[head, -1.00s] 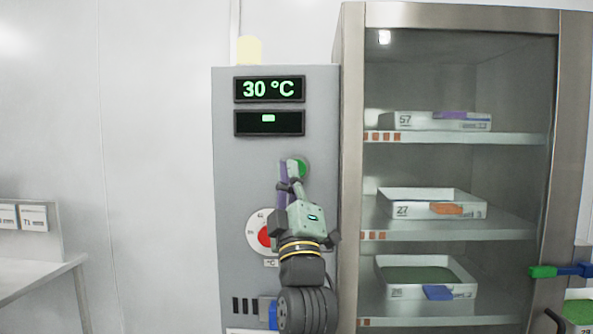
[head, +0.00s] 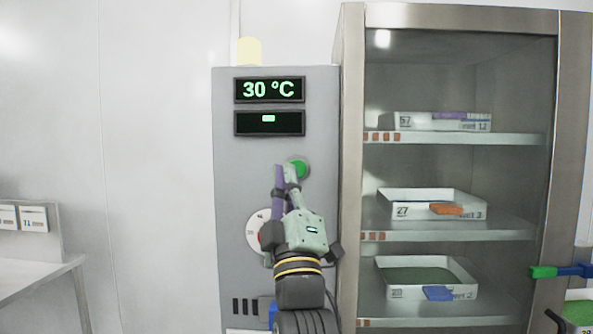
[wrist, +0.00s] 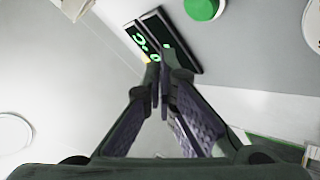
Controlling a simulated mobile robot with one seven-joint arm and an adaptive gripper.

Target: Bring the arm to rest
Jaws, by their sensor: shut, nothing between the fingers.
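My gripper (head: 285,176) is in front of the grey control panel (head: 226,180), just below and left of the green button (head: 299,168). In the wrist view my gripper (wrist: 158,80) has its fingertips together with nothing between them. The green button also shows in the wrist view (wrist: 202,8), apart from the fingertips. The red-centred dial (head: 254,229) is mostly hidden behind my gripper.
The upper display (head: 269,89) reads 30 °C, with a second display (head: 269,123) below. A glass-fronted cabinet (head: 349,180) to the right holds several trays on shelves. A bench (head: 40,273) stands at the left. The wall between bench and panel is clear.

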